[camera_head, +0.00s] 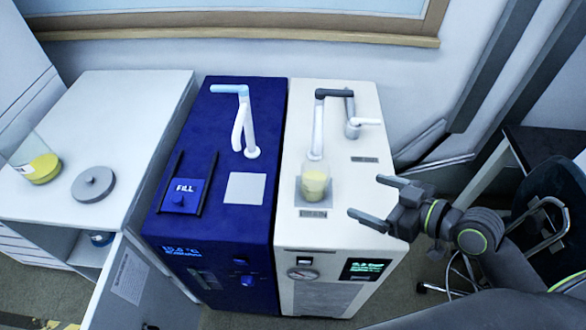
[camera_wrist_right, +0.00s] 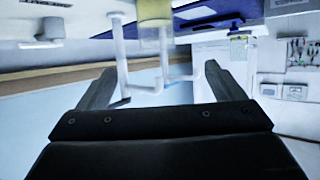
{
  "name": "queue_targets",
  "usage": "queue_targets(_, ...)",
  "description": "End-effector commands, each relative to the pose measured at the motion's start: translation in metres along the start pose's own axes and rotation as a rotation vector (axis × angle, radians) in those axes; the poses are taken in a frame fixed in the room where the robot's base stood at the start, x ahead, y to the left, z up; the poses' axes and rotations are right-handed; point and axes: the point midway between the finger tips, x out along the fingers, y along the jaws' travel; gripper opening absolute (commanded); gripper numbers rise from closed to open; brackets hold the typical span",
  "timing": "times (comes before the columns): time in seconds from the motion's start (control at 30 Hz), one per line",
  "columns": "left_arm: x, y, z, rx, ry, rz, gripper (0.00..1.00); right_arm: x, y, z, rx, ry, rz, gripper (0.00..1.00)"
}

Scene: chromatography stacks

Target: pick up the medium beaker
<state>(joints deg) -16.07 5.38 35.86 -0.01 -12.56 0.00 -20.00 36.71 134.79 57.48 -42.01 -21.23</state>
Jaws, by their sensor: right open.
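A clear beaker (camera_head: 314,184) with pale yellow contents stands upright on the drain plate of the white machine, under its spout. It is likely the medium beaker. My right gripper (camera_head: 366,197) is open and empty, to the right of the beaker and apart from it. In the right wrist view the picture is upside down; the yellow-filled beaker (camera_wrist_right: 155,14) shows at the top edge, beyond the spread fingers (camera_wrist_right: 162,84), partly cut off. My left gripper is not in view.
The white machine (camera_head: 345,238) carries a bent spout (camera_head: 318,120) above the beaker and a second tap (camera_head: 352,122) behind. A blue machine (camera_head: 215,240) stands left. On the left counter (camera_head: 130,115) are a larger yellow-filled vessel (camera_head: 42,168) and a grey lid (camera_head: 93,184).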

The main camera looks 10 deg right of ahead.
Motion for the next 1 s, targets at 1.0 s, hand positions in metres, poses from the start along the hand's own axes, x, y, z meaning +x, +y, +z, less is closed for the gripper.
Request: queue_targets(1.0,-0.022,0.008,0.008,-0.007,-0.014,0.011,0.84,0.115,0.0,-0.002,0.002,0.002,-0.002,0.89)
